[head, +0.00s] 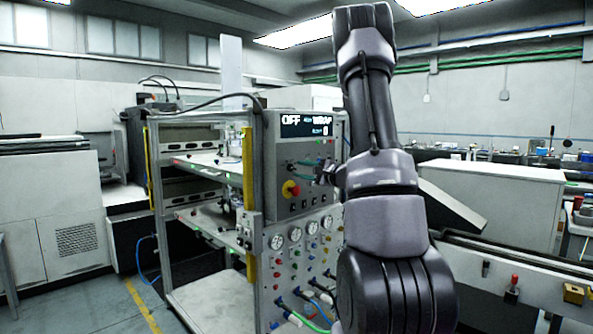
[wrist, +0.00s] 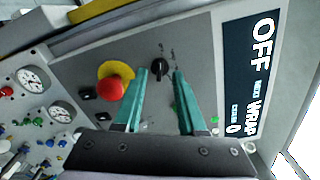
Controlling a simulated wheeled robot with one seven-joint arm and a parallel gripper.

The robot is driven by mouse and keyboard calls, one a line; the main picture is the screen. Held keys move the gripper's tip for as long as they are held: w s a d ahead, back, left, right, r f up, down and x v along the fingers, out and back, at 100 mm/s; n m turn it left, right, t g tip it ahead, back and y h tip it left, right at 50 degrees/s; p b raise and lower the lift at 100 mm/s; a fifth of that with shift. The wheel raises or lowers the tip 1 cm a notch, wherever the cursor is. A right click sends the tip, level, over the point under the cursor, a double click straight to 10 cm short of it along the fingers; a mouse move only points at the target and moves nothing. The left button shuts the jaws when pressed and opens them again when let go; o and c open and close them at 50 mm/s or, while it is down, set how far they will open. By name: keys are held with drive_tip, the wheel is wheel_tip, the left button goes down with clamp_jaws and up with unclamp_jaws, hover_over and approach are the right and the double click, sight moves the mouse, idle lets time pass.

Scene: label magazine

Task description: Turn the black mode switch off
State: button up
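The black mode switch (wrist: 159,67) is a small rotary knob on the grey control panel (wrist: 200,55). In the wrist view it shows just beyond and between the tips of my gripper (wrist: 160,76). The two teal fingers are apart, one on each side of the knob, with nothing held. I cannot tell whether either finger touches it. In the head view my gripper (head: 306,171) is at the panel face, and the knob is hard to make out there. The display (head: 306,125) reads OFF and WRAP, with a 0 below.
A red mushroom button on a yellow ring (wrist: 111,86) sits beside the fingers, with small black buttons (wrist: 88,94) near it. Gauges (head: 295,233), knobs and hoses fill the lower panel. A yellow strip (wrist: 100,8) runs along the panel's edge.

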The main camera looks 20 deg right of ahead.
drive_tip(key=v, duration=0.7)
drive_tip(key=shift+s, duration=0.15)
drive_tip(key=s+a+r+n+g+y, duration=0.2)
drive_tip(key=s+a+n+g, duration=0.3)
drive_tip(key=a, duration=0.6)
drive_tip(key=s+a+r+n+g+y, duration=0.4)
drive_tip(key=s+a, duration=0.3)
drive_tip(key=a, duration=0.4)
drive_tip(key=s+n+h, duration=0.5)
drive_tip(key=s+h, duration=0.5)
drive_tip(key=s, duration=0.3)
drive_tip(key=shift+s+d+r+g, duration=0.25)
drive_tip(key=shift+d+r+g, duration=0.15)
drive_tip(key=shift+r, duration=0.1)
